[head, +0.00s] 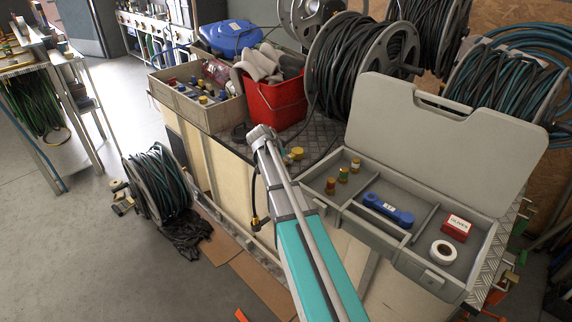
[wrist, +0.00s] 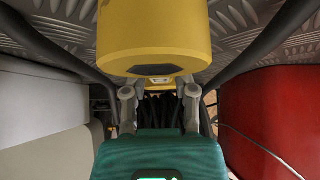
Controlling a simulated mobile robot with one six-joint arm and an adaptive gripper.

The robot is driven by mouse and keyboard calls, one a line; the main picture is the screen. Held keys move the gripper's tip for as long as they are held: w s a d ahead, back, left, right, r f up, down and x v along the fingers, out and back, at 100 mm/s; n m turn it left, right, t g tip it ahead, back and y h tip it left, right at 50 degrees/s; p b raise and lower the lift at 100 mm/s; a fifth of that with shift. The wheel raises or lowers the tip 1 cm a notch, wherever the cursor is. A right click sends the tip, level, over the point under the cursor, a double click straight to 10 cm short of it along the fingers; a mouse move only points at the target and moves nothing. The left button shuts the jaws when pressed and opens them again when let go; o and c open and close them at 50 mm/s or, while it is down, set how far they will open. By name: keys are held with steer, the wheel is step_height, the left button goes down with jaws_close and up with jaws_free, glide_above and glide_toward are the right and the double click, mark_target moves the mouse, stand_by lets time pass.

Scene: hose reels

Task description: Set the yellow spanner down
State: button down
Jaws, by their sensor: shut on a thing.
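In the wrist view, my gripper (wrist: 159,90) has its two grey fingers on either side of the near end of a thick, rounded yellow body, the yellow spanner (wrist: 155,38). The spanner fills the top middle of that view, and its far part is out of frame. The fingers are shut on it. Ridged metal plate shows behind it. In the head view my arm reaches to the metal-topped bench, and its own links hide the gripper there. Small yellow pieces (head: 295,153) show just right of the arm's end; I cannot tell whether they belong to the spanner.
A red bucket (head: 273,108) with gloves and a beige crate (head: 205,115) stand behind the arm. A black hose reel (head: 362,62) stands at the back. An open grey case (head: 420,268) on the right holds brass fittings, a blue tool (head: 388,210), a red box and white tape.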

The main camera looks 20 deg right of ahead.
steer(key=shift+f, duration=0.45)
steer(key=shift+c, duration=2)
jaws_free()
steer(key=shift+r, duration=0.2)
steer(key=shift+p+v, duration=0.95)
steer(key=shift+v, duration=0.25)
steer(key=p+v, duration=0.7)
steer(key=v, duration=0.2)
steer(key=shift+s+a+r, duration=0.1)
steer(key=shift+a+r, duration=0.1)
steer(key=shift+r, duration=0.05)
steer(key=s+a+f+n+g+y, duration=0.1)
steer(key=s+a+f+n+y, duration=0.1)
steer(key=s+a+n, duration=0.5)
steer(key=s+a+f+n+g+y, duration=0.1)
steer(key=s+a+n+y, duration=0.4)
steer(key=s, duration=1.1)
steer(key=a+f+n, duration=0.1)
steer(key=a+n, duration=0.1)
steer(key=a, duration=0.1)
steer(key=shift+a+g, duration=0.3)
